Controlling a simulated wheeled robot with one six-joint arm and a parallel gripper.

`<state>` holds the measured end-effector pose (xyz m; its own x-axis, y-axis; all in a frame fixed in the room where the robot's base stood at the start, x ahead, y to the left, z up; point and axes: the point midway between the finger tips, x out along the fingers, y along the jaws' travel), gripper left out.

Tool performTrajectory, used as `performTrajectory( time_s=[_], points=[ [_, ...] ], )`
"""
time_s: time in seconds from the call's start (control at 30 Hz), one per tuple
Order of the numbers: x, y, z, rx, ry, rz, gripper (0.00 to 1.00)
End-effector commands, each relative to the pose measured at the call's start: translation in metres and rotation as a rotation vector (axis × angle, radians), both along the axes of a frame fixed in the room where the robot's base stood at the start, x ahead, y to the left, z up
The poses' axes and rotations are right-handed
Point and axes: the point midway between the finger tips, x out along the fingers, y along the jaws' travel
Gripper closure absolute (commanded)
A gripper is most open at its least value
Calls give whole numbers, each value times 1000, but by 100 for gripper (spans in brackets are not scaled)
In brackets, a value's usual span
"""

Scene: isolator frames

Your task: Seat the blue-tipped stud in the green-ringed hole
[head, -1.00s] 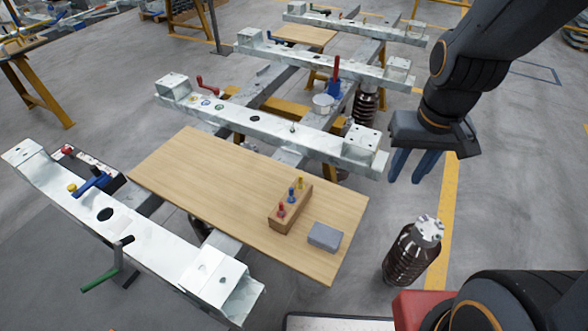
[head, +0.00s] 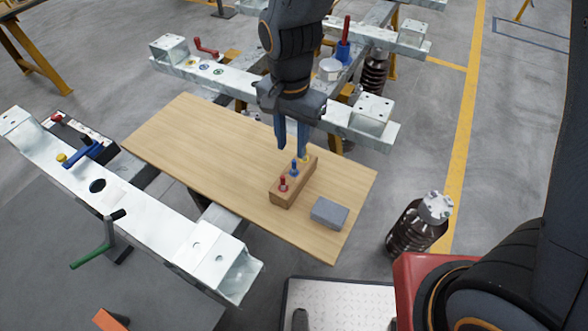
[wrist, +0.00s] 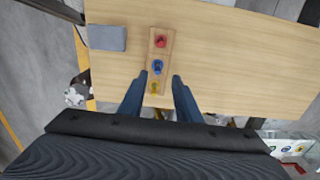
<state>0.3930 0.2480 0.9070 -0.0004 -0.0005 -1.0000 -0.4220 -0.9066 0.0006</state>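The blue-tipped stud (head: 294,167) stands upright in a wooden block (head: 279,197), between a red-tipped stud (head: 283,184) and a yellow-tipped stud (head: 306,157). My gripper (head: 293,151) is open and points down above the block. In the wrist view the blue-tipped stud (wrist: 157,66) shows between and just beyond the spread fingertips (wrist: 159,78), apart from both. The green-ringed hole (head: 219,71) appears to be the rightmost of several small ringed holes on the galvanized beam behind the board; its ring is small and hard to make out.
The block stands on a wooden board (head: 200,150). A grey box (head: 329,213) lies beside it. A red handle (head: 206,47) and a white cup-like part (head: 330,69) are near the rear beam. A dark ribbed insulator (head: 417,224) stands right of the board. The board's left part is clear.

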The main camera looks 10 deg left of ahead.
Motion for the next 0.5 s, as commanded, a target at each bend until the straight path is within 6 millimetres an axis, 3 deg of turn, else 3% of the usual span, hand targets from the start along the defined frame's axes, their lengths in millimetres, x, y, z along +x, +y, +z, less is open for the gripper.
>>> performTrajectory(
  time_s=[0.5],
  points=[
    [1,-6,-49,-2,3,0,69]
  ],
)
